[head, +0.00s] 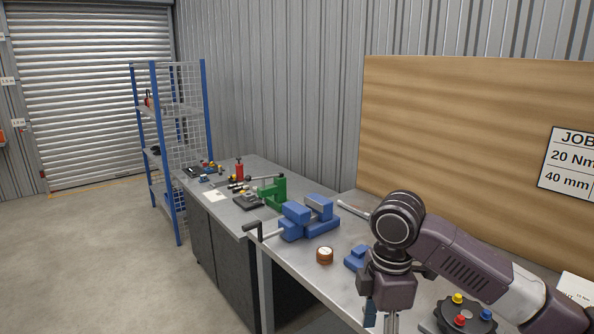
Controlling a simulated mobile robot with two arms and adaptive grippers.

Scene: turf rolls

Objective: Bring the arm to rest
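My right arm comes in from the right over the workbench (290,275), bent at a dark rounded joint. My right gripper (382,318) hangs below that joint, pointing down at the bottom edge of the picture. Its fingertips are cut off or hidden, so I cannot tell whether it is open or shut, or whether it holds anything. My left arm and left gripper are out of view.
A blue vise (308,222) and a small brown round item (325,255) stand left of my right arm. A black round piece with coloured knobs (464,318) is at lower right. A wooden board (455,130) stands behind. The floor (100,250) at left is clear.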

